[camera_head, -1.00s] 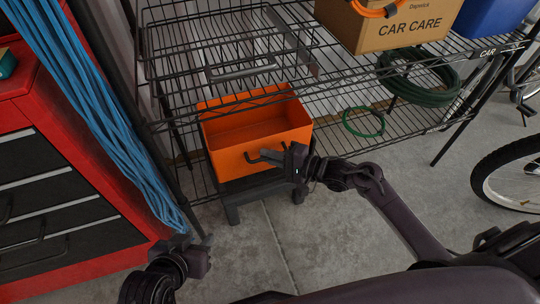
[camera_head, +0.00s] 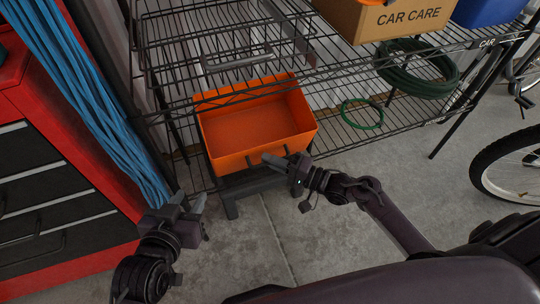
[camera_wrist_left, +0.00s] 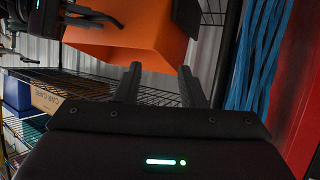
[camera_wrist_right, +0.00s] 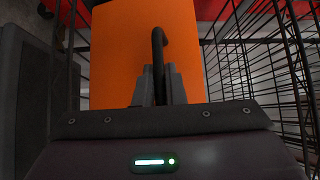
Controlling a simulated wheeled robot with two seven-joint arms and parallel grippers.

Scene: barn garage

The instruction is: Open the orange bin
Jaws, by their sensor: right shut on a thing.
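The orange bin (camera_head: 258,120) is open at the top, with its empty inside visible, beneath the wire shelf. It rests on a dark low stand (camera_head: 232,190). My right gripper (camera_head: 284,162) is at the bin's front face. In the right wrist view its fingers are shut on a dark handle (camera_wrist_right: 158,48) on the orange front. The bin also shows in the left wrist view (camera_wrist_left: 140,30). My left gripper (camera_head: 186,203) is low and left of the bin, apart from it. Its fingers (camera_wrist_left: 160,85) are spread and empty.
A black wire shelf (camera_head: 345,128) surrounds the bin and holds a car care box (camera_head: 385,25) and green hoses (camera_head: 415,70). A red tool chest (camera_head: 75,130) and blue cords (camera_head: 95,110) stand at left. A bicycle wheel (camera_head: 480,180) is at right. Floor (camera_head: 370,165) between is clear.

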